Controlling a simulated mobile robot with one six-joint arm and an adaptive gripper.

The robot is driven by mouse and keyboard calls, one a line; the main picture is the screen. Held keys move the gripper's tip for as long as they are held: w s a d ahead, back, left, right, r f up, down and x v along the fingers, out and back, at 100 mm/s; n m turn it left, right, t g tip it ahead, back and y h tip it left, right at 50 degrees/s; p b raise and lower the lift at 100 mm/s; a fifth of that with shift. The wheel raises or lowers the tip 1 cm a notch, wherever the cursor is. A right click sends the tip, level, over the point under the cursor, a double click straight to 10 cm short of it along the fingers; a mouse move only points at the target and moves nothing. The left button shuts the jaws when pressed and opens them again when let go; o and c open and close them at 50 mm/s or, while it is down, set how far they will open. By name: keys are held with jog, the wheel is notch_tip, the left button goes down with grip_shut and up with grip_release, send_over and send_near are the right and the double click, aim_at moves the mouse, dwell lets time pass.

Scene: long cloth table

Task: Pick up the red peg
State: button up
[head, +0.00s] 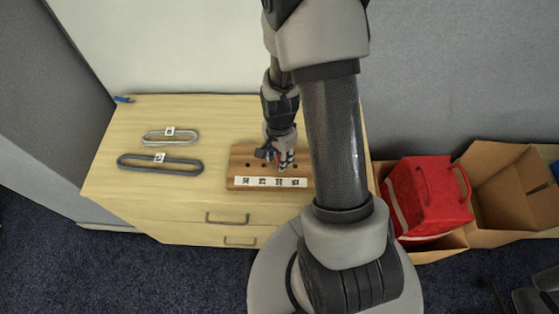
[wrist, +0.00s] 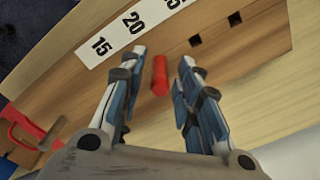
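The red peg (wrist: 160,76) shows in the wrist view on the wooden board (wrist: 225,62), near the "20" label. It lies between the two fingers of my gripper (wrist: 162,55), with a visible gap on each side. My gripper is open and holds nothing. In the head view my gripper (head: 277,160) is over the board (head: 236,176), and the peg is mostly hidden there by the fingers. How deep the peg sits in the board cannot be told.
The board has square holes and a white number strip (head: 270,182). Two oval belts, one light (head: 171,141) and one dark (head: 160,168), lie on the wooden top to the left. A red bag (head: 428,195) sits in a cardboard box to the right.

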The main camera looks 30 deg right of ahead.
grip_shut()
jog(key=shift+r, duration=0.1)
notch_tip(320, 180, up, 20)
jog(key=p, duration=0.6)
